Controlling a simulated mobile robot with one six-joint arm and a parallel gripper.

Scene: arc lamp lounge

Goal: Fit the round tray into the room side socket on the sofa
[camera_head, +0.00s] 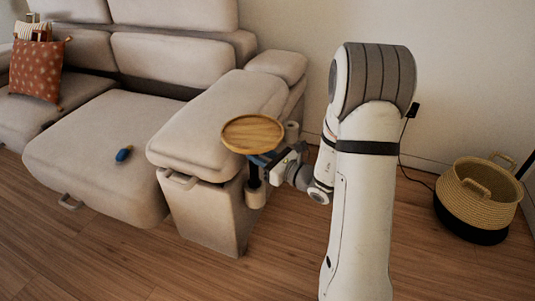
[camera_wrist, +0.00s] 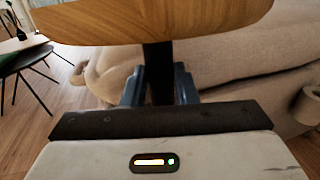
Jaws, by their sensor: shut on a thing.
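The round wooden tray (camera_head: 253,133) is level beside the sofa's right arm, on a dark stem (camera_head: 255,177). My gripper (camera_head: 262,160) is shut on the stem just below the tray; its blue fingers (camera_wrist: 160,86) sit on both sides of the stem in the wrist view, under the tray's edge (camera_wrist: 150,24). A beige cylindrical socket (camera_head: 255,196) on the sofa arm's outer side lies right below the stem. I cannot tell whether the stem's tip is inside it or just above. A second beige socket (camera_head: 292,129) is farther back, toward the wall; a socket also shows at the wrist view's right edge (camera_wrist: 308,106).
The beige sofa (camera_head: 105,150) fills the left, with a blue object (camera_head: 124,154) on its seat and a rust-red cushion (camera_head: 39,70). A woven basket (camera_head: 478,198) stands at the right, near a cable. The wood floor before the sofa is clear.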

